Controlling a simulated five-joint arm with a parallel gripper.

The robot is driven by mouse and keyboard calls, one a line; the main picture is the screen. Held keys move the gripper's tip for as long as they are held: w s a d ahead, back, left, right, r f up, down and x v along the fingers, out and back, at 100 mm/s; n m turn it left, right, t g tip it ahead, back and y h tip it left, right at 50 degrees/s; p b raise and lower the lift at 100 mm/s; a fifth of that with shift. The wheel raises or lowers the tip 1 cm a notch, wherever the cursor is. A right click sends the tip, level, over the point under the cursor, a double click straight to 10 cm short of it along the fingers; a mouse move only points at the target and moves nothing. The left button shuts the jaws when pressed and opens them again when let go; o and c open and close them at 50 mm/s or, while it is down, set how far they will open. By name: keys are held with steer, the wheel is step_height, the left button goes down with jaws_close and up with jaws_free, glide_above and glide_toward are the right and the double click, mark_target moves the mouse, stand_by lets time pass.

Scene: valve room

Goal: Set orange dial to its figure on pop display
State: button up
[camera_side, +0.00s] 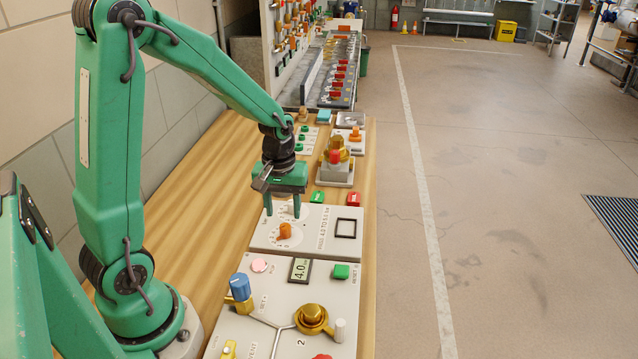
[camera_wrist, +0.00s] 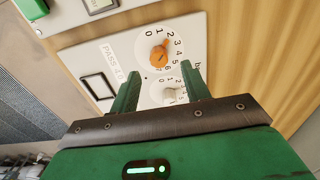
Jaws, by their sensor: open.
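The orange dial (camera_side: 284,231) sits on a pale panel with a printed number scale around it. In the wrist view the orange dial (camera_wrist: 157,55) lies just beyond my fingertips; its exact reading is hard to tell. A small display (camera_side: 300,269) on the nearer panel reads 4.0; I see no label naming it pop. My gripper (camera_side: 283,208) is open and empty, fingers pointing down above the dial panel. In the wrist view the gripper (camera_wrist: 160,75) has a smaller pale dial (camera_wrist: 172,96) between its fingers, apart from the orange one.
The dial panel also has an empty black square frame (camera_side: 346,228) and "PASS" lettering. The nearer panel carries a blue knob (camera_side: 240,287), a brass valve (camera_side: 312,318) and a green button (camera_side: 341,271). A brass fitting (camera_side: 335,163) stands behind. Bare wood lies left.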

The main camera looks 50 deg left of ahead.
mark_target(285, 226)
steer(key=shift+f, duration=2.7)
steer(key=shift+c, duration=0.5)
steer(key=c, duration=0.9)
